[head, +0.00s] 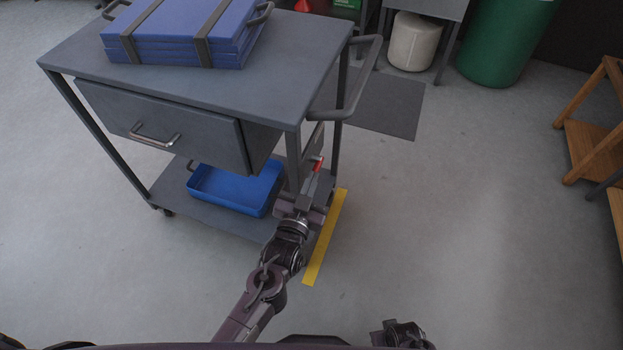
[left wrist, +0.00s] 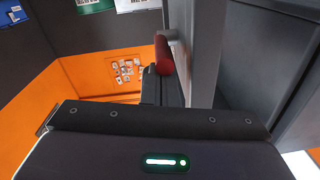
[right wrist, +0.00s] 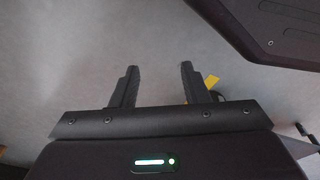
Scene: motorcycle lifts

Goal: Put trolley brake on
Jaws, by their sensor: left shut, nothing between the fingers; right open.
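A small red-tipped lever (head: 319,163), which looks like the brake, is at the trolley's right end, low beside the leg. The red part also shows in the left wrist view (left wrist: 164,56), just beyond the fingertips. My left gripper (head: 311,180) is shut and empty, right below the red lever. I cannot tell whether it touches it. My right gripper (right wrist: 158,82) is open and empty over the floor; its arm shows at the bottom of the head view.
Blue cases (head: 180,30) are strapped on the trolley top. A blue tray (head: 235,187) sits on the lower shelf. A push handle (head: 350,85) juts out right. A yellow floor strip (head: 325,237) lies beside the trolley. The floor to the right is clear up to a wooden stand (head: 590,140).

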